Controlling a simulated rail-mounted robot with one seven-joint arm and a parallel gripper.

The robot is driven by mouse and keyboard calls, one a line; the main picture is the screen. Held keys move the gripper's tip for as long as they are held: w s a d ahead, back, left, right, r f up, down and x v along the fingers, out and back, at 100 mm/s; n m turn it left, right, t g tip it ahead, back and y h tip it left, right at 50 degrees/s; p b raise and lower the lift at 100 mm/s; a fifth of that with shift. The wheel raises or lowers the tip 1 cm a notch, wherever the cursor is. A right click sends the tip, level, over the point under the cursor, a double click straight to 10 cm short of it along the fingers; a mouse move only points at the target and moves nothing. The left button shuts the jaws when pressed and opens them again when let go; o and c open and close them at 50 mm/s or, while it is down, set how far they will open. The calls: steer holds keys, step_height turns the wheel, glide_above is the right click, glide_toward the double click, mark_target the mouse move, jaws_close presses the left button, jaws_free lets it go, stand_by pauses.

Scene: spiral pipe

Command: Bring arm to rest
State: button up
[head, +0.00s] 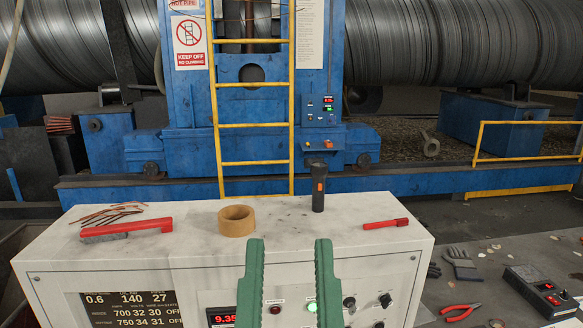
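My gripper (286,285) shows at the bottom middle of the head view as two green toothed fingers. The fingers stand apart with nothing between them, in front of the white control cabinet (205,272). Behind and above the fingertips is the cabinet's white top, which they do not appear to touch. The rest of my arm is out of view.
On the cabinet top are a red-handled brush (126,229), copper-coloured strips (112,213), a tape roll (237,221), an upright black flashlight (318,187) and a red tool (385,224). Pliers (460,312), gloves (462,264) and a control box (545,290) lie at right.

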step_height(320, 180, up, 15)
steer(key=p, duration=1.1)
steer(key=shift+a, duration=0.1)
